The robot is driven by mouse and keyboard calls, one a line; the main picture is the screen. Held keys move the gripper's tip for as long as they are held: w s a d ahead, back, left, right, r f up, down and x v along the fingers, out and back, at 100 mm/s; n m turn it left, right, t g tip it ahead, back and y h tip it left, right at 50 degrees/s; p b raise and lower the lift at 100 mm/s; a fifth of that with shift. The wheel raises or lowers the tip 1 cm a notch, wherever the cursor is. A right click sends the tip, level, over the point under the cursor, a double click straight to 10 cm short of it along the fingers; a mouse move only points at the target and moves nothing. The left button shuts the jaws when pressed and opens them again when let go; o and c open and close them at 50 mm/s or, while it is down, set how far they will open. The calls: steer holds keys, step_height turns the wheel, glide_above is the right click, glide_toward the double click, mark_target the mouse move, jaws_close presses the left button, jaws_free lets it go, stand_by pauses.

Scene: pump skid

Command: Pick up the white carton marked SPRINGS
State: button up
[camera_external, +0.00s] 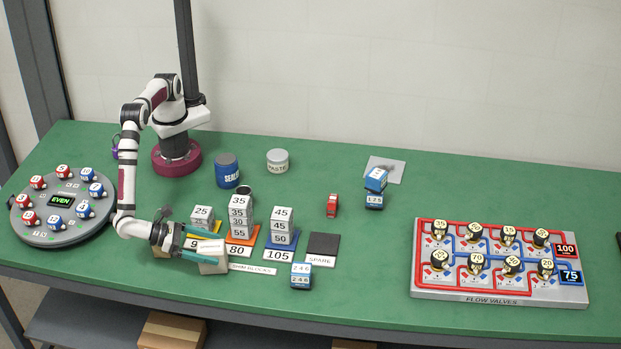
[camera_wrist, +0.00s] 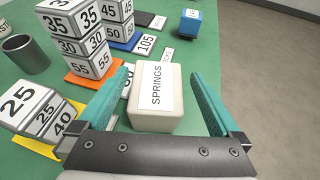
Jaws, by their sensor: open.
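The white carton marked SPRINGS (camera_wrist: 157,112) stands between the two teal fingers of my gripper (camera_wrist: 161,76) in the wrist view. Its label faces up. The fingers are open, one on each side, and a gap shows on both sides of the carton. In the external view the carton (camera_external: 213,267) is near the front edge of the green table, partly covered by my gripper (camera_external: 207,252). I cannot tell how far down its sides the fingertips reach.
Stacked number blocks on an orange mat (camera_wrist: 92,79) and blocks on a yellow mat (camera_wrist: 38,148) stand close on the left in the wrist view. A grey cup (camera_wrist: 25,54) is farther left. A blue counter (camera_external: 300,275) sits to the right in the external view.

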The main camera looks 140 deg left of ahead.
mark_target(223, 253)
steer(key=x, duration=0.3)
steer(key=shift+a+f, duration=0.25)
steer(key=shift+a, duration=0.1)
steer(key=c, duration=1.6)
